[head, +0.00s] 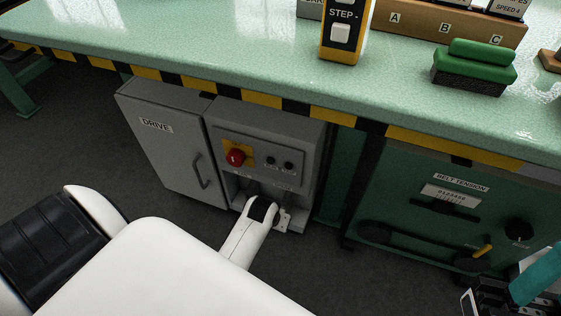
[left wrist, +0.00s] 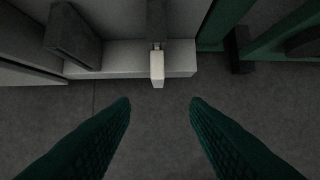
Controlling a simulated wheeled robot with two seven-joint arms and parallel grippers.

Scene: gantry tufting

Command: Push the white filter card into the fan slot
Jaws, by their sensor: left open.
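The white filter card (left wrist: 157,69) shows in the left wrist view as a narrow pale piece sticking out past the front edge of a light grey ledge (left wrist: 118,58). How deep it sits in the slot is hidden. My left gripper (left wrist: 160,103) is open and empty, its two green fingers spread wide. The card end lies ahead of the gap between the fingertips, apart from them. In the head view my left arm reaches to the foot of the grey control box (head: 265,147); its wrist hides the card and slot. My right gripper (head: 515,292) is partly cut off at bottom right.
The DRIVE cabinet door (head: 165,150) stands left of the control box, which carries a red knob (head: 236,157). The green bench top (head: 220,45) with a striped edge overhangs them. A dark grey block (left wrist: 72,35) stands left of the card. The BELT TENSION panel (head: 455,205) is right.

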